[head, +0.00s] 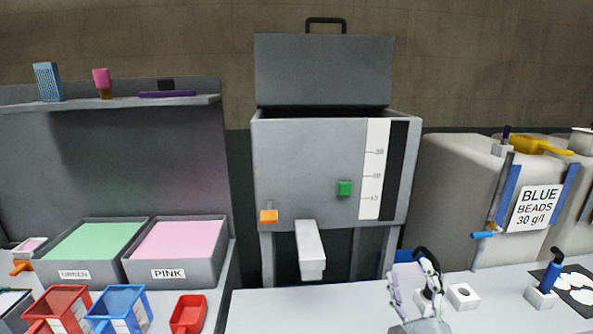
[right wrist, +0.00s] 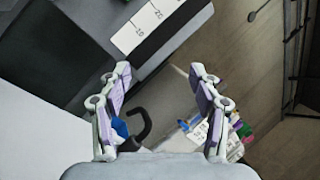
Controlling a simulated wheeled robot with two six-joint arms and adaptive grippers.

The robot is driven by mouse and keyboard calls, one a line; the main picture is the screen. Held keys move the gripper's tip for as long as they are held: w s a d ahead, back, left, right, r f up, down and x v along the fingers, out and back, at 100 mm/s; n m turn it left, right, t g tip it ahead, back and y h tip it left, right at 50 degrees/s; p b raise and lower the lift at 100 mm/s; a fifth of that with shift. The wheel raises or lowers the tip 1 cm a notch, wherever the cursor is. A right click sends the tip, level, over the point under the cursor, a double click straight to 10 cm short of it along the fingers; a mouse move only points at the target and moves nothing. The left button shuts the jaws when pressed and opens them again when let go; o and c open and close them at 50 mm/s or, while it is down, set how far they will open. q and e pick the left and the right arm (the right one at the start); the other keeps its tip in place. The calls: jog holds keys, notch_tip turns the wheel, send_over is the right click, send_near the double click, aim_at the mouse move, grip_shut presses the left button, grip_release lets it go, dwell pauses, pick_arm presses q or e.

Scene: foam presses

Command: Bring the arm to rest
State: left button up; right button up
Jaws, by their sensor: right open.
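My right gripper (head: 417,284) is at the lower right of the head view, above the white worktop (head: 290,312). Its two fingers are spread apart, with nothing between them. It also shows in the right wrist view (right wrist: 165,85), open and empty, with the floor and a dark hook-shaped handle (right wrist: 138,132) beyond the fingers. My left gripper is in neither view. The gripper hides part of the worktop and a blue item behind it.
The grey press (head: 300,170) stands behind with its lid (head: 323,70) raised. A white block (head: 463,296) with a hole is right beside my right gripper. Green (head: 95,243) and pink (head: 178,243) bead trays stand left. The worktop is clear left of the gripper.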

jog(key=s+a+f+n+g+y, duration=0.2)
jog(key=a+n+y, duration=0.6)
jog(key=n, duration=0.3)
jog(key=s+a+f+n+g+y, duration=0.1)
jog(key=s+a+f+n+g, duration=0.1)
jog(key=f+n+g, duration=0.3)
jog(key=s+a+f+n+g, duration=0.2)
jog(key=f+n, duration=0.4)
jog(key=s+d+f+n+g+h, duration=0.6)
jog(key=s+d+f+g+h, duration=0.35)
jog(key=s+d+f, duration=0.45)
notch_tip(320, 180, down, 27)
jog(key=s+d+g, duration=0.2)
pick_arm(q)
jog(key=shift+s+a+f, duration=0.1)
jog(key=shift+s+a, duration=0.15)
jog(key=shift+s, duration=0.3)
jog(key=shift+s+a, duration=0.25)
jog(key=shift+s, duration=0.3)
pick_arm(e)
jog(key=s+f+m, duration=0.1)
jog(key=s+f, duration=1.5)
jog(key=s, duration=0.2)
jog(key=shift+s+d+y, duration=0.35)
jog(key=shift+y, duration=0.1)
